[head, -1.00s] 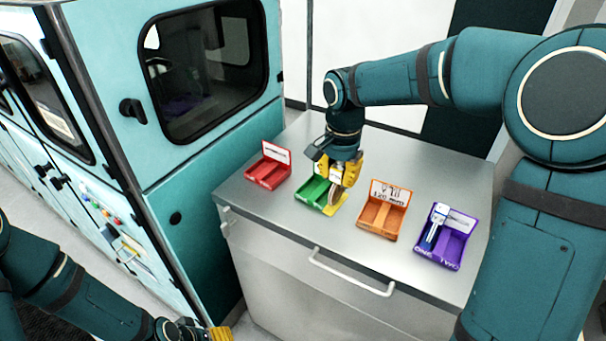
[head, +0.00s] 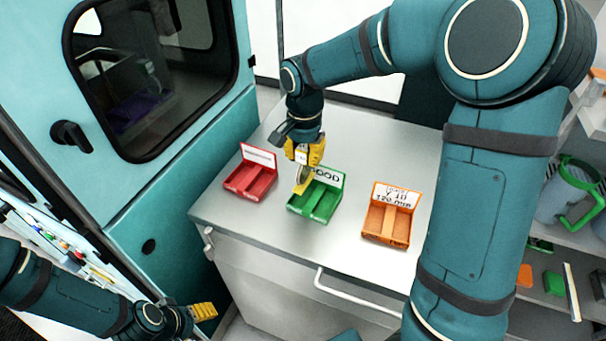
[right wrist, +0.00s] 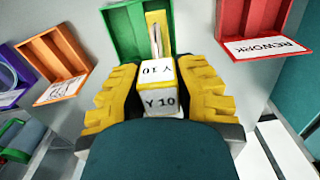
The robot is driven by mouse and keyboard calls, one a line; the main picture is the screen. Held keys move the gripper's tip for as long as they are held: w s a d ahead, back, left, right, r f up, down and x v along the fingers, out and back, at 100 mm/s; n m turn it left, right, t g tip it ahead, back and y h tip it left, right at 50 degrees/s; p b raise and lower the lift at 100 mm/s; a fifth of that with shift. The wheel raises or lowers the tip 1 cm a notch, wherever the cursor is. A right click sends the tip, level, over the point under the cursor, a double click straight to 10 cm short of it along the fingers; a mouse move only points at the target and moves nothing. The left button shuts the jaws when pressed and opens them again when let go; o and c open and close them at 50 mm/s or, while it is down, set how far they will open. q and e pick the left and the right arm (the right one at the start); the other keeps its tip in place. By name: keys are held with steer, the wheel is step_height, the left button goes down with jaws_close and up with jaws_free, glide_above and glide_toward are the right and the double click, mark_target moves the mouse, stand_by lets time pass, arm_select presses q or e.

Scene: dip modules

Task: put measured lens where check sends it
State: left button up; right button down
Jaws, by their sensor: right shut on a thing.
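My right gripper (head: 304,168) is shut on the lens mount, a yellow holder (right wrist: 156,22) with a white block marked "Y 10" (right wrist: 157,70). The round lens (head: 305,174) stands on edge in it. It is at the left compartment of the green tray (head: 322,204), labelled "GOOD"; I cannot tell whether it touches the tray. The red tray (head: 249,181), marked "REWORK" in the right wrist view (right wrist: 262,46), is to its left. The orange tray (head: 386,224) is to its right, its card reading "Y 10" and "120 mm". My left gripper (head: 203,312) is low at left, its opening unclear.
The trays stand on a grey metal cabinet top (head: 345,265) with a front handle. A teal machine (head: 215,150) with a window borders it on the left. The purple tray (right wrist: 8,75) shows in the right wrist view. Shelves with a green-handled jug (head: 570,190) stand at right.

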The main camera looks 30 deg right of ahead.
mark_target(304, 170)
steer(key=shift+f, duration=2.65)
steer(key=shift+f+b, duration=0.15)
steer(key=shift+b, duration=0.2)
steer(key=c, duration=0.9)
jaws_free()
steer(key=shift+o, duration=0.2)
steer(key=shift+r, duration=0.3)
step_height(304, 170, up, 12)
steer(key=shift+f+p, duration=0.1)
steer(key=shift+p, duration=0.6)
